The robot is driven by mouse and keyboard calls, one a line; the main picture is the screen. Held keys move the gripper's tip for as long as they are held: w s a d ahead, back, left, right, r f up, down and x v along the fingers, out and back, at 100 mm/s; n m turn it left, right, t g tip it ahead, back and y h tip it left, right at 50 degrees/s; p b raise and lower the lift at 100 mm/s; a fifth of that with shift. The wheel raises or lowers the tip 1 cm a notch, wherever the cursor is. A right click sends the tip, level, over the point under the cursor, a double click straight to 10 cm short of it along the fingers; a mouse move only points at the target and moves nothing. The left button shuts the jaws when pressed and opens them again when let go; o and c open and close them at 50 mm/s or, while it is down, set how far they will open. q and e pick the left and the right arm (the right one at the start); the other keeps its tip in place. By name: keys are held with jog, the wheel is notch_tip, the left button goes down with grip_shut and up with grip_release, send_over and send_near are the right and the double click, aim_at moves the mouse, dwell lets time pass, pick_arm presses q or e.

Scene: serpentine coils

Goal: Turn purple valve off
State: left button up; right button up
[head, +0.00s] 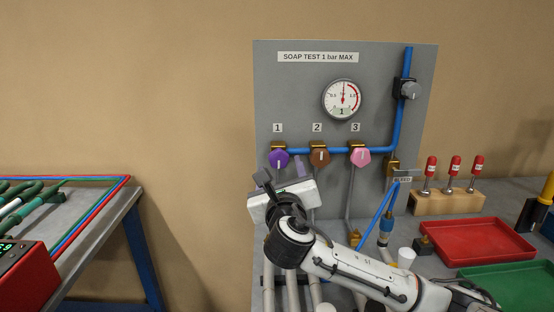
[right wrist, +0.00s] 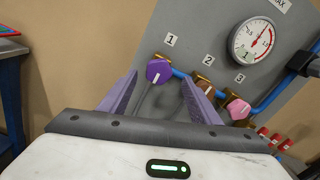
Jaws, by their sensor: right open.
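The purple valve (head: 279,159) is the knob under label 1 on the grey panel (head: 300,90), with a white line on its face that looks about vertical in the head view. In the right wrist view, the purple valve (right wrist: 159,71) lies ahead of and between the fingers, and its white line is tilted. My right gripper (head: 281,176) is open and empty, just below and in front of the purple valve, apart from it as far as I can tell. Its two purple fingers show in the right wrist view (right wrist: 160,100). My left gripper is not in view.
A brown valve (head: 320,157) and a pink valve (head: 360,157) sit to the right on the blue pipe (head: 340,150). A gauge (head: 344,99) is above. Red tray (head: 493,258), green tray (head: 520,275) and a wooden block (head: 440,204) of red-handled tools stand at right.

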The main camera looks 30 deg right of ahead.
aim_at(279, 160)
jog(key=shift+x, duration=2.65)
jog(key=shift+a, duration=0.1)
jog(key=c, duration=1.1)
